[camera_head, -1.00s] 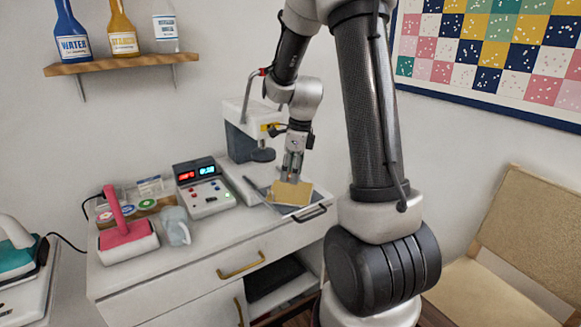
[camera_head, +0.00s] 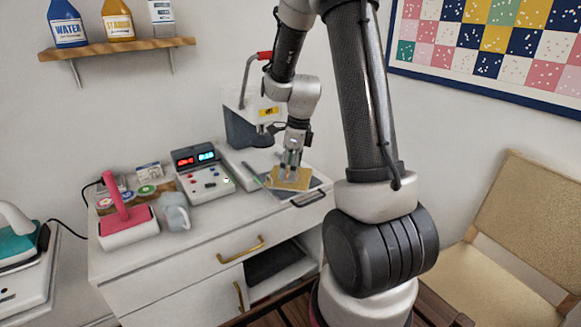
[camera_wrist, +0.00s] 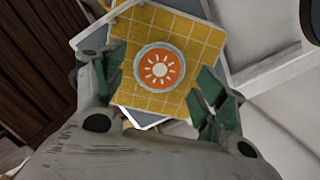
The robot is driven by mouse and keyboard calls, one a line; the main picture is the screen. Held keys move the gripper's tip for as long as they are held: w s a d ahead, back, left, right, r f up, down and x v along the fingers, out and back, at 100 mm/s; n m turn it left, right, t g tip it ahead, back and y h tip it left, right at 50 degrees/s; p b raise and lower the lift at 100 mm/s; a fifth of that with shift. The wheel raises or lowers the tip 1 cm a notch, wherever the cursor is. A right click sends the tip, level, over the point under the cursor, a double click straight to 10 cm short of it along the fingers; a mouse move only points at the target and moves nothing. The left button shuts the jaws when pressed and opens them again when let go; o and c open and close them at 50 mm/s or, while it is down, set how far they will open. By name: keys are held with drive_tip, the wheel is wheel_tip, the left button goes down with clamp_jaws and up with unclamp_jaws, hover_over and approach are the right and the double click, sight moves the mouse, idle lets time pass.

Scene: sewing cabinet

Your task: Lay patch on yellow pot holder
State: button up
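The yellow pot holder (camera_head: 302,184) lies on the grey pull-out plate (camera_head: 315,191) of the heat press. In the wrist view the pot holder (camera_wrist: 195,38) shows a quilted grid. The round orange patch (camera_wrist: 159,67), with a pale sun and grey rim, appears face up near its middle, inside its edges. My gripper (camera_head: 290,168) is low over the pot holder. In the wrist view its green-padded fingers (camera_wrist: 156,88) stand wide apart on either side of the patch, with visible gaps. Contact between patch and cloth cannot be judged exactly.
The heat press (camera_head: 250,120) stands behind my gripper. A control box (camera_head: 203,175) with lit displays, a grey mug (camera_head: 175,212) and a pink-handled tool (camera_head: 125,222) stand to the left on the white cabinet (camera_head: 190,260). A chair (camera_head: 520,230) is at the right.

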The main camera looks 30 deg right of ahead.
wheel_tip(320, 180, up, 12)
drive_tip(key=s+d, duration=0.1)
drive_tip(key=shift+d, duration=0.2)
idle(0.3)
drive_tip(key=shift+s+f, duration=0.1)
idle(0.4)
drive_tip(key=s+a+r+n+t, duration=0.1)
drive_tip(key=s+a+r+n, duration=0.2)
drive_tip(key=s+n, duration=0.8)
drive_tip(key=s+a+r+n+t+h, duration=0.1)
drive_tip(key=s+r+n, duration=0.4)
drive_tip(key=s+n, duration=0.6)
drive_tip(key=a+n+t, duration=0.1)
drive_tip(key=a+n, duration=0.1)
drive_tip(key=n, duration=0.2)
drive_tip(key=shift+a+n, duration=0.3)
drive_tip(key=shift+a, duration=0.1)
